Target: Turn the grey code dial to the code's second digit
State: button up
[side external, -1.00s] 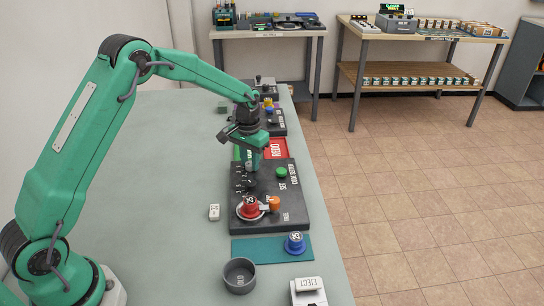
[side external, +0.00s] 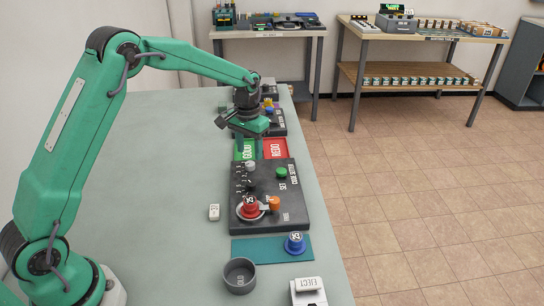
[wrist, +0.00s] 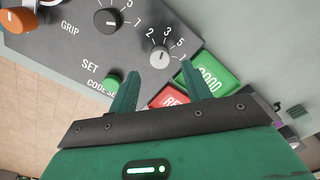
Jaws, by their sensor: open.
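The grey code dial (side external: 250,165) sits at the far end of the dark code-setter panel (side external: 295,205). In the wrist view the grey dial (wrist: 159,57) is beyond and between my open fingertips, among white digits; its setting is too small to read surely. My gripper (side external: 250,146) is raised above the panel's far end, empty and clear of the dial. In the wrist view my gripper (wrist: 160,72) has its two green fingers wide apart. A black dial (side external: 249,184) is nearer on the same panel.
The panel also has a green SET button (side external: 281,172), a red knob (side external: 249,208) and an orange knob (side external: 274,203). Green GOOD (side external: 244,149) and red REDO (side external: 275,148) pads lie beyond it. A small white block (side external: 214,212) lies left of the panel. The table's left side is clear.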

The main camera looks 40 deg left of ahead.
aim_at(249, 164)
jog(key=shift+r, duration=1.75)
jog(key=s+d+r+t, duration=0.2)
jog(key=s+r+t, duration=0.1)
jog(key=s+r, duration=1.15)
jog(key=s+d+m+t, duration=0.1)
jog(key=s+t, duration=0.1)
jog(key=s, duration=1.5)
jog(key=shift+f+t, duration=0.3)
jog(key=shift+f, duration=0.15)
